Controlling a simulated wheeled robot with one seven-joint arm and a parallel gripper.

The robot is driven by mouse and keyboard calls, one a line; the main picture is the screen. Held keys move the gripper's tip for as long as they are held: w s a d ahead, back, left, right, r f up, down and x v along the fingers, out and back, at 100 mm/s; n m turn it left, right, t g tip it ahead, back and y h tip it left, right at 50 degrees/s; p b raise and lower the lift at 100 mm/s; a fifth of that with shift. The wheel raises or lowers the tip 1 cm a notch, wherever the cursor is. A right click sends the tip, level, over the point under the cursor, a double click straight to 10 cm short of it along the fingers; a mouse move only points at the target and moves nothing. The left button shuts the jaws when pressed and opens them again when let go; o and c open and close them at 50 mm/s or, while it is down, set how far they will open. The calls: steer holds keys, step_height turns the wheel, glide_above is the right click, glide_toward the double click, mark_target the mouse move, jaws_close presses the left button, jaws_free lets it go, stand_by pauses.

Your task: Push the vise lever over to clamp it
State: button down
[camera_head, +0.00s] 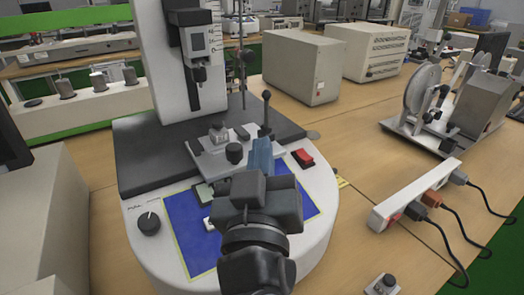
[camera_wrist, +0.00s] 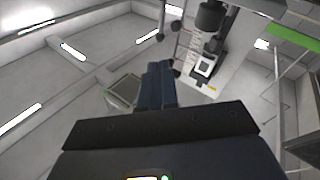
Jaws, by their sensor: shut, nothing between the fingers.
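The vise (camera_head: 224,150) is a small grey metal fixture on the dark base of a white test stand. Its lever (camera_head: 266,112) stands nearly upright at the vise's right side and ends in a black ball knob. My gripper (camera_head: 262,143) is shut and empty, its blue fingers just below and in front of the lever in the head view. I cannot tell whether they touch it. In the wrist view the shut fingers of my gripper (camera_wrist: 160,64) point upward, with dark round knobs close by. My wrist hides part of the stand's front.
The test stand's column (camera_head: 188,75) rises behind the vise, with a hanging head above it. A red switch (camera_head: 303,158) and a black dial (camera_head: 149,223) sit on the stand. A power strip (camera_head: 414,195) lies to the right.

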mark_target(269, 98)
steer(key=w+p, duration=0.1)
steer(key=w, duration=0.2)
steer(key=w+r, duration=0.1)
steer(key=w, duration=0.3)
steer(key=w+r+p, duration=0.1)
steer(key=w, duration=0.2)
steer(key=shift+w+p, duration=0.25)
steer(key=shift+p, duration=0.05)
steer(key=shift+w+d+r+m+g, duration=0.2)
steer(key=shift+d+m+g, duration=0.1)
steer(key=shift+m, duration=0.2)
steer(key=m, duration=0.1)
steer(key=w+d+m+g+p, duration=0.1)
steer(key=shift+d+r+m+g, duration=0.2)
steer(key=shift+m+g, duration=0.1)
steer(key=shift+w+d+m+g+p, duration=0.25)
steer(key=shift+d+m+g+p, duration=0.2)
steer(key=shift+m+g+p, duration=0.2)
steer(key=d+m+g+p, duration=0.1)
steer(key=w+f+m+g+y+p, duration=0.1)
steer(key=m, duration=0.1)
steer(key=d+f+m+g+p, duration=0.1)
steer(key=shift+w+d+m+y, duration=0.25)
steer(key=shift+w+d+y, duration=0.05)
steer(key=shift+w+d, duration=0.1)
steer(key=shift+a+f, duration=0.1)
steer(key=shift+s+a+f, duration=0.2)
steer(key=shift+s+a, duration=0.2)
steer(key=shift+a, duration=0.2)
